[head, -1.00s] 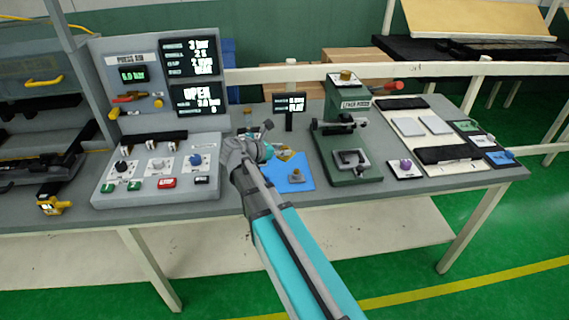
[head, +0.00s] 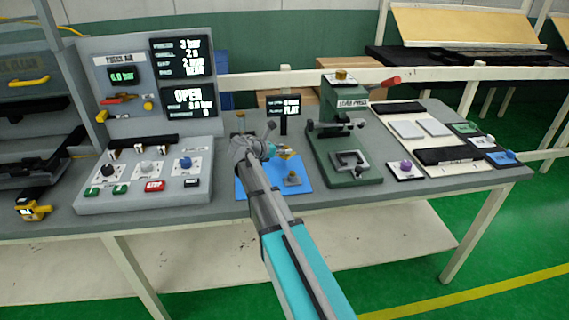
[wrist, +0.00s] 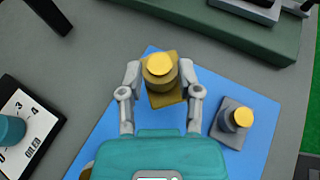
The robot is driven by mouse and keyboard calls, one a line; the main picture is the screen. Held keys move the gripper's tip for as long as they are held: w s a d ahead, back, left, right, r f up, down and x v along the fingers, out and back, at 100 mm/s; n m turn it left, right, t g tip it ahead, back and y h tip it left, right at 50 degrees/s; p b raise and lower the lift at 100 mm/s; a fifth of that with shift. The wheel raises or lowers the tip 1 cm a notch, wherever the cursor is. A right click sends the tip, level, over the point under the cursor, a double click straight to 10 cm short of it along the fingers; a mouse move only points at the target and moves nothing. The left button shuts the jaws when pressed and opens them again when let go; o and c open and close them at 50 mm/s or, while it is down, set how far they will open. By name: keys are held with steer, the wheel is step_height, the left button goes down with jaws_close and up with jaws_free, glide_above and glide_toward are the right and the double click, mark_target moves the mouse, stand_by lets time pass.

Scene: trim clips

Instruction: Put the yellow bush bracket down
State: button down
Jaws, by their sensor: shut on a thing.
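The yellow bush bracket (wrist: 163,98) is between the two fingers of my gripper (wrist: 162,78) in the wrist view. It has an olive-yellow base and a round block with a bright yellow top. My gripper is shut on it, above the far part of the blue mat (wrist: 110,113). I cannot tell whether its base touches the mat. In the head view the yellow bush bracket (head: 286,153) shows just beyond my gripper's tip, partly hidden by it. The blue mat (head: 246,187) lies on the bench under it.
A grey bracket with a yellow top (wrist: 233,124) stands on the mat to the right. The green lever press (head: 345,160) stands right of the mat, the grey press panel (head: 130,195) left. A small display (head: 284,107) stands behind. Bare mat lies nearer me.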

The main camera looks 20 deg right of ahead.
mark_target(284, 165)
steer(key=shift+w+d+f, duration=0.2)
steer(key=shift+w+f, duration=0.05)
steer(key=shift+f, duration=0.1)
steer(key=shift+w+d+f+b, duration=0.2)
steer(key=shift+w+f+b, duration=0.15)
steer(key=shift+f+b, duration=1.65)
steer(key=shift+b, duration=0.1)
steer(key=shift+f, duration=0.1)
steer(key=shift+c, duration=1.5)
jaws_free()
